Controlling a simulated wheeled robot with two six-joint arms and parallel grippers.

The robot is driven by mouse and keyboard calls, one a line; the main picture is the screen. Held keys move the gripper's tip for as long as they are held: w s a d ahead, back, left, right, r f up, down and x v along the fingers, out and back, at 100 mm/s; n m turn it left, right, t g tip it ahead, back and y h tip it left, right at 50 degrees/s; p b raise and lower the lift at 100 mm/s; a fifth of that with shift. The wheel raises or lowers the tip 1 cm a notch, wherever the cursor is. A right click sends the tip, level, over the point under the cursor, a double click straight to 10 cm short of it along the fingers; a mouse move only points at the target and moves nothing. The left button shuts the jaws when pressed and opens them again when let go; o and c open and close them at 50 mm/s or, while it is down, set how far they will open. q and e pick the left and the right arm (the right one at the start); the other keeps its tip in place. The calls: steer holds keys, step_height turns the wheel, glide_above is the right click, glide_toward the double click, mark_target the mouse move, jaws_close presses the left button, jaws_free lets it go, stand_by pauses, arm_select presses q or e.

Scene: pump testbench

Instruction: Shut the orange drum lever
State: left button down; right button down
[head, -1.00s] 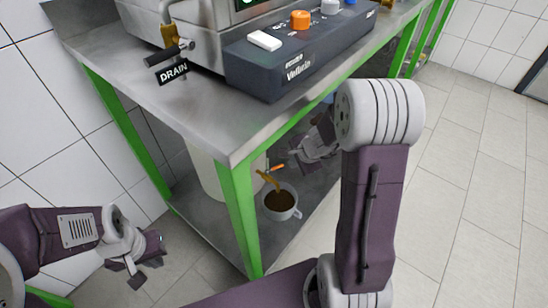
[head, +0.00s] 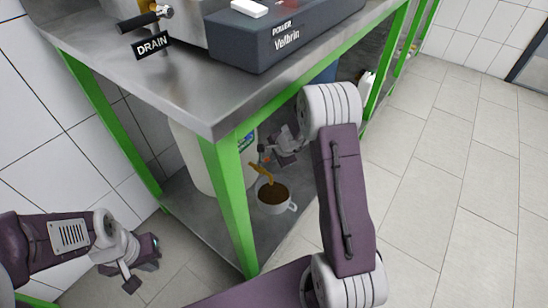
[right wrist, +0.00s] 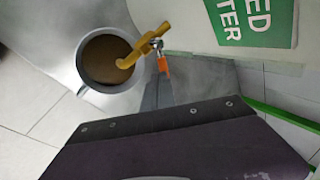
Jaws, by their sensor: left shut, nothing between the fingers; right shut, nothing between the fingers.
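The orange drum lever (right wrist: 163,64) shows in the right wrist view beside the small metal tap of the white drum (head: 188,160). In the head view I cannot make it out clearly. A yellow-brown curved piece, spout or stream (right wrist: 139,49), runs from the tap into a mug of dark liquid (right wrist: 106,60); the mug also shows in the head view (head: 272,194). My right gripper (head: 272,151) is shut and empty, under the bench close to the tap; whether it touches the lever I cannot tell. My left gripper (head: 138,274) is shut and empty at the lower left.
The steel bench top (head: 100,70) lies over the drum, with a green leg (head: 228,195) in front. The mug stands on the lower shelf (head: 212,228). A drain valve (head: 146,20) and a control box (head: 285,35) are above. Open floor lies to the right.

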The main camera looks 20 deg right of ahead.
stand_by(0.3)
steer(key=w+n+y+p, duration=0.1)
steer(key=n, duration=0.1)
steer(key=w+n+y+p, duration=0.1)
steer(key=n, duration=0.2)
steer(key=shift+w+d+g, duration=0.2)
steer(key=shift+g, duration=0.2)
arm_select(q)
step_height(320, 180, up, 2)
arm_select(e)
steer(key=shift+f, duration=0.1)
